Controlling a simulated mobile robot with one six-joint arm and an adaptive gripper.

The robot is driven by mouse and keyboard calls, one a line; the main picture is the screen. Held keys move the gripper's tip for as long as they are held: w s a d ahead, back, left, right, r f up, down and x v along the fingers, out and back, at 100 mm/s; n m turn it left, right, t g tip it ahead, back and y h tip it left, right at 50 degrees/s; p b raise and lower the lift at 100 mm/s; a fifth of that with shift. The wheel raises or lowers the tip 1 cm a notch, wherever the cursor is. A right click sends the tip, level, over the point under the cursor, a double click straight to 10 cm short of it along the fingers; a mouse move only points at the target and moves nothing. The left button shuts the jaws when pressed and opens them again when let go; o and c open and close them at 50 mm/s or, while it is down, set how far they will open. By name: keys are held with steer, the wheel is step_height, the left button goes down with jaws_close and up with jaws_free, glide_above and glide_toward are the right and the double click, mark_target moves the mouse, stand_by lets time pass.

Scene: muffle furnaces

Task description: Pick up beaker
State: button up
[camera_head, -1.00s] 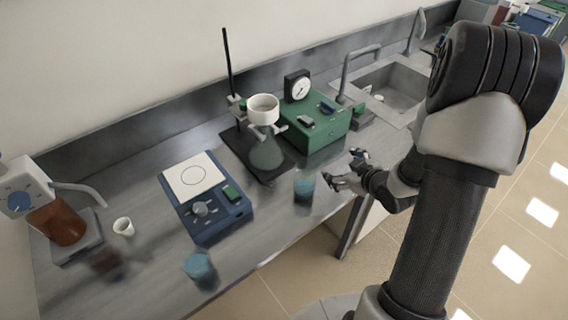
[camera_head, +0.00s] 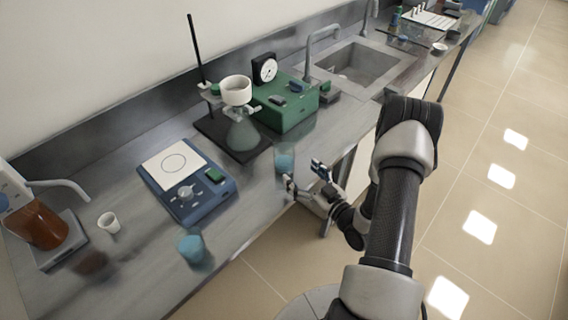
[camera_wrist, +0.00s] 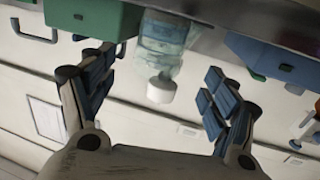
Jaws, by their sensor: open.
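A clear beaker with blue liquid (camera_head: 285,161) stands upright near the bench's front edge, in front of the flask stand. A second beaker with blue liquid (camera_head: 191,248) stands further left along the front edge. My gripper (camera_head: 304,176) is open and empty, just right of and in front of the first beaker. In the wrist view, tilted nearly upside down, the fingers (camera_wrist: 158,75) are spread wide. A clear bluish vessel (camera_wrist: 165,32), apparently the first beaker, shows beyond and between them, with no visible contact.
Behind the beaker stand a flask (camera_head: 243,134) with a white funnel (camera_head: 236,90) and a green pump box (camera_head: 288,105). A blue hotplate (camera_head: 206,202) lies left. A small white cup (camera_head: 109,222) and a blurred brown vessel (camera_head: 91,262) are further left. A sink (camera_head: 352,68) is at back right.

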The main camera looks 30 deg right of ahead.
mark_target(290, 163)
steer(key=w, duration=0.4)
steer(key=shift+w+a+f+b, duration=0.15)
steer(key=shift+w+a+b, duration=0.05)
steer(key=shift+a+b, duration=0.15)
steer(key=w, duration=0.1)
steer(key=w+b, duration=0.1)
steer(key=w, duration=0.3)
steer(key=shift+a+f, duration=0.25)
steer(key=shift+a, duration=0.15)
steer(key=shift+c, duration=0.6)
steer(key=c, duration=1.6)
